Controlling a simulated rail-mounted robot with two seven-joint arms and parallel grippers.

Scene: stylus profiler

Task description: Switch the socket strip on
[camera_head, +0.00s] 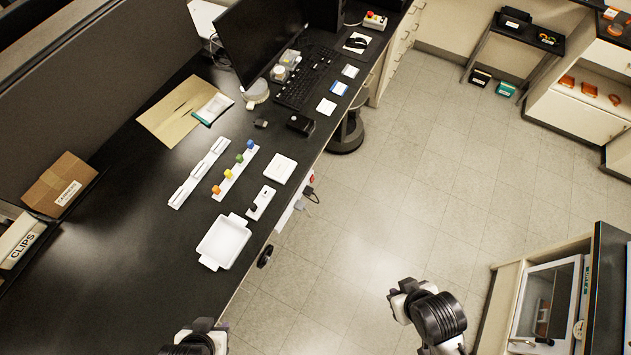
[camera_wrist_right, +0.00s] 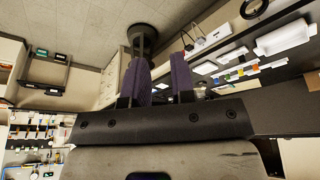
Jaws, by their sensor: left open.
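The socket strip (camera_head: 286,214) is a white bar along the front edge of the black bench. A small red part, apparently its switch (camera_head: 312,179), is at its far end, with a black plug and a grey plug beside it. The white strip also shows in the right wrist view (camera_wrist_right: 208,41). My left gripper (camera_head: 206,328) is at the bottom edge of the head view, open, apart from the strip and partly cut off. My right gripper (camera_head: 397,301) is over the floor, right of the bench. Its fingers (camera_wrist_right: 161,62) are apart with nothing between them.
On the bench are a white tray (camera_head: 223,242), a rack with coloured knobs (camera_head: 235,172), a white square dish (camera_head: 280,169) and a small white block (camera_head: 261,202). A black round fitting (camera_head: 265,256) sits on the bench's front edge. The floor beside it is clear.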

